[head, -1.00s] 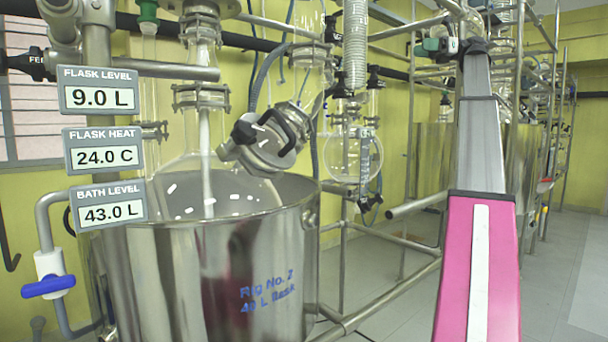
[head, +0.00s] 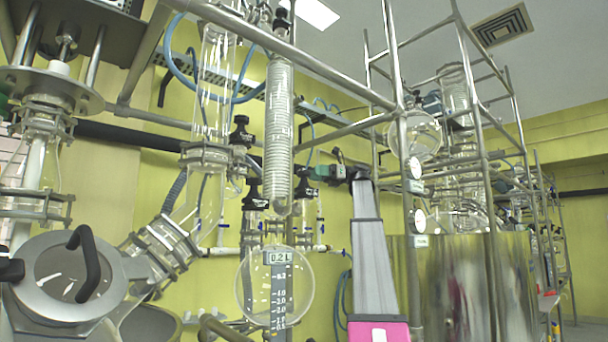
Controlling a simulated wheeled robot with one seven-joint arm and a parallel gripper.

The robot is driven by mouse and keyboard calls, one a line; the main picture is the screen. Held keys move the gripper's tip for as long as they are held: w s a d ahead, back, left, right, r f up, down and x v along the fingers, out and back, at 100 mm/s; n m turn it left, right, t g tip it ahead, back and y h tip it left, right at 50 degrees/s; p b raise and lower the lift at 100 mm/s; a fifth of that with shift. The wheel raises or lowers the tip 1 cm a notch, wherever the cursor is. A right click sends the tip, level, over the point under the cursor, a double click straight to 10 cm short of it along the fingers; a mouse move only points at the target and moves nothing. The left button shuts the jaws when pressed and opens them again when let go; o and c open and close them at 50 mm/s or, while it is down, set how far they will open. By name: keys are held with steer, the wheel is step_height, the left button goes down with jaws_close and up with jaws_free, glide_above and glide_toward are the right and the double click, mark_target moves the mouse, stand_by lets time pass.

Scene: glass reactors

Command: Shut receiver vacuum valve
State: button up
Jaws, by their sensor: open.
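The receiver is a round clear flask (head: 262,300) at lower centre, with a 0.2 L label and a scale in front of it. Several black-knobbed valves sit above it: a valve at the upper left (head: 240,132), a lower one (head: 253,192), and one to the right (head: 306,187). I cannot tell which is the vacuum valve or whether it is open. My gripper (head: 324,172) is small at the top of my grey and pink arm, just right of the valves. It looks empty and its fingers are hard to make out; depth to the valves is unclear.
A coiled glass condenser (head: 279,130) hangs above the receiver. Metal frame rails (head: 290,50) cross overhead and to the right. A glass vessel with a black-handled lid (head: 75,275) fills the lower left. A steel bath (head: 465,285) stands at right behind an upright post.

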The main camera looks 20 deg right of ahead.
mark_target(304, 172)
steer(key=shift+w+a, duration=0.15)
steer(key=shift+a, duration=1.1)
steer(key=shift+w+a, duration=0.1)
steer(key=shift+a, duration=1.1)
steer(key=c, duration=0.9)
